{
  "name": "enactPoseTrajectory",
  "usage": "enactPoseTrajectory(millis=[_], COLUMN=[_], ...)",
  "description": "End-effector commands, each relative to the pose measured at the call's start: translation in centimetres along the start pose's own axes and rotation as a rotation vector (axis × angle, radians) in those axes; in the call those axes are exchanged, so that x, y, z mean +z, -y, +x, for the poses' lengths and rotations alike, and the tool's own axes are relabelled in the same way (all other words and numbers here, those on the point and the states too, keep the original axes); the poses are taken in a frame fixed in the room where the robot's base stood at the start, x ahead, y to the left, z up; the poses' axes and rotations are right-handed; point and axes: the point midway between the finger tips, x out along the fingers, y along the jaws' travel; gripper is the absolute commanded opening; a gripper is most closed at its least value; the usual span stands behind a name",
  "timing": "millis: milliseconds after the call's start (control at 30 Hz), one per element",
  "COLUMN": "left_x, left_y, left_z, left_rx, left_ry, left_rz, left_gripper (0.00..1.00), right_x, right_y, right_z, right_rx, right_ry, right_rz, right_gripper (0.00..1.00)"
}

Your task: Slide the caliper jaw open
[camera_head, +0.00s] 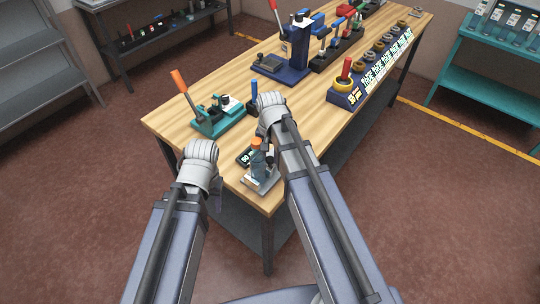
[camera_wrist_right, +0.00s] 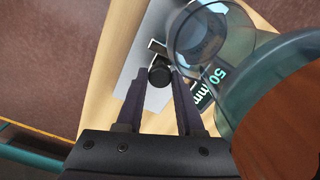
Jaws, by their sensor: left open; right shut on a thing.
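In the right wrist view my right gripper (camera_wrist_right: 158,78) is shut on a small black knob (camera_wrist_right: 160,72), which appears to belong to the caliper. The knob lies over a light grey plate (camera_wrist_right: 130,85) near the table edge. A dark display reading "50 mm" (camera_wrist_right: 216,76) is beside it, also seen in the head view (camera_head: 244,157). A clear bluish cylinder (camera_wrist_right: 192,40) partly covers the view, so the caliper's jaws cannot be made out. In the head view my right arm hides much of this spot. My left gripper (camera_head: 216,190) is open, mostly hidden, and left of the table's near corner.
An orange-capped bottle (camera_head: 257,145) stands near the plate. A teal clamp fixture with orange handle (camera_head: 217,119) is to the left. The table's left front surface (camera_head: 165,122) is bare.

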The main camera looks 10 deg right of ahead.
Motion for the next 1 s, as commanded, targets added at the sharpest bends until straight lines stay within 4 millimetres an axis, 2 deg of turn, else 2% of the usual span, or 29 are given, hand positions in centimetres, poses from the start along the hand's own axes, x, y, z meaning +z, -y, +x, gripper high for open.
enactPoseTrajectory(millis=[867, 1000], left_x=[0.0, 0.0], left_y=[0.0, 0.0], left_z=[0.0, 0.0], left_rx=[0.000, 0.000], left_ry=[0.000, 0.000], left_rz=[0.000, 0.000], left_gripper=[0.50, 0.50], right_x=[0.0, -1.2], right_y=[0.0, -0.4], right_z=[0.0, 0.0], right_rx=[0.000, 0.000], right_ry=[0.001, 0.001], right_rz=[0.000, 0.003], right_gripper=[0.00, 0.00])
